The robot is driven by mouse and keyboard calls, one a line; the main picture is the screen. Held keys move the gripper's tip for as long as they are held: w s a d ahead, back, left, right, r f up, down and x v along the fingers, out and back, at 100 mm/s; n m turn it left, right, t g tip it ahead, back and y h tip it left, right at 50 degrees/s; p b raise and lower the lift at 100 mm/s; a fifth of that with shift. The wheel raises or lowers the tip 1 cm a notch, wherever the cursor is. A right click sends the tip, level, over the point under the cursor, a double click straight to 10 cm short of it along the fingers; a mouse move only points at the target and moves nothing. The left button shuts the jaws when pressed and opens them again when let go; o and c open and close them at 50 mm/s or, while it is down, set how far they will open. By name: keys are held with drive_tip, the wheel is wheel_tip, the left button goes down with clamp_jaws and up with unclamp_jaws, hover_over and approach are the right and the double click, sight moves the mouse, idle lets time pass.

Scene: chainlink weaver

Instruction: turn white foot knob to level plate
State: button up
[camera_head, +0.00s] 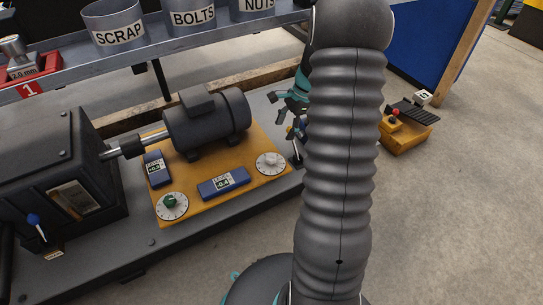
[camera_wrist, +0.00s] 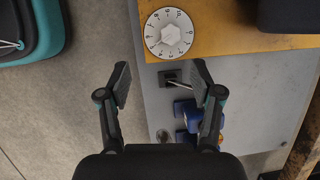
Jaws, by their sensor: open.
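The white foot knob (camera_head: 270,160) sits on a numbered dial at the right corner of the yellow plate (camera_head: 240,150). It also shows in the wrist view (camera_wrist: 171,33), near the top, as a white hexagonal knob in the dial's middle. A green foot knob (camera_head: 171,201) is at the plate's front left corner. One blue level (camera_head: 223,184) reads about -0.4; another blue level (camera_head: 156,168) stands at the left, its reading hard to make out. My gripper (camera_wrist: 161,75) is open and empty, apart from the white knob. In the head view it is partly hidden by my arm.
A dark motor (camera_head: 208,120) stands on the plate, its shaft running to a black gearbox (camera_head: 60,170) at left. Bins (camera_head: 113,24) line the shelf behind. A blue-handled object (camera_wrist: 190,116) lies near my right finger. A yellow pedal box (camera_head: 408,138) is on the floor.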

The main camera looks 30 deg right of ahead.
sight(271, 157)
drive_tip(key=w+a+f+b, duration=0.1)
drive_tip(key=f, duration=0.4)
drive_tip(key=w+a+f+m, duration=0.1)
drive_tip(key=f, duration=0.4)
drive_tip(key=w+a+f+m+b, duration=0.1)
drive_tip(key=f, duration=0.4)
drive_tip(key=shift+a+f+b, duration=0.1)
drive_tip(key=shift+a+b, duration=0.1)
drive_tip(key=shift+b, duration=0.15)
drive_tip(key=c, duration=1.1)
